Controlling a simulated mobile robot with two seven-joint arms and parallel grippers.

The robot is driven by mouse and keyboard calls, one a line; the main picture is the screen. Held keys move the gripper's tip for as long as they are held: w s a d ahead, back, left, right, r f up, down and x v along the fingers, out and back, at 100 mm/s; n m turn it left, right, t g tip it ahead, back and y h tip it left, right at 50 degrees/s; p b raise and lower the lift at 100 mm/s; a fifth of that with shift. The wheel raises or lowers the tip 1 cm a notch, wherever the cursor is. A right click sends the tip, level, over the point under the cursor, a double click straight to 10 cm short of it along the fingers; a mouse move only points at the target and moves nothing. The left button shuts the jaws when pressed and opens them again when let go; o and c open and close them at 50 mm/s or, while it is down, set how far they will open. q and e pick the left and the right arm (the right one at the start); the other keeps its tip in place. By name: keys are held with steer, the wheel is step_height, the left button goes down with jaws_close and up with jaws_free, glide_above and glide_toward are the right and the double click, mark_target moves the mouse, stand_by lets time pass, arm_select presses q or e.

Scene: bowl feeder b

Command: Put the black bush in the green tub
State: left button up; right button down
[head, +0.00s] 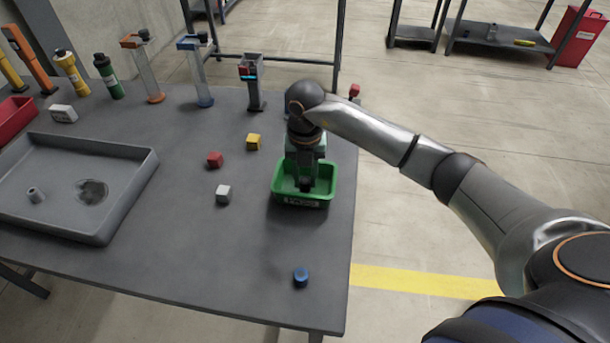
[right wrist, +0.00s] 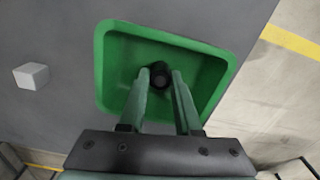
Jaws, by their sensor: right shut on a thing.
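The green tub (head: 283,187) stands on the grey table near its right edge, and its inside shows in the right wrist view (right wrist: 113,70). My right gripper (head: 305,180) points down over the tub. In the right wrist view its two fingers (right wrist: 161,82) are shut on the black bush (right wrist: 160,70), a small dark cylinder. The bush (head: 306,186) is within the tub's outline; whether it touches the floor of the tub I cannot tell. My left gripper is not in view.
A white cube (head: 223,194), a red cube (head: 215,159) and a yellow cube (head: 254,141) lie left of the tub. A blue cylinder (head: 301,277) stands near the front edge. A grey tray (head: 120,200) is at the left. Several upright stands line the back.

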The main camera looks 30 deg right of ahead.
mark_target(305, 180)
steer(key=shift+f, duration=0.1)
steer(key=c, duration=0.6)
jaws_free()
step_height(305, 180, up, 12)
stand_by(0.4)
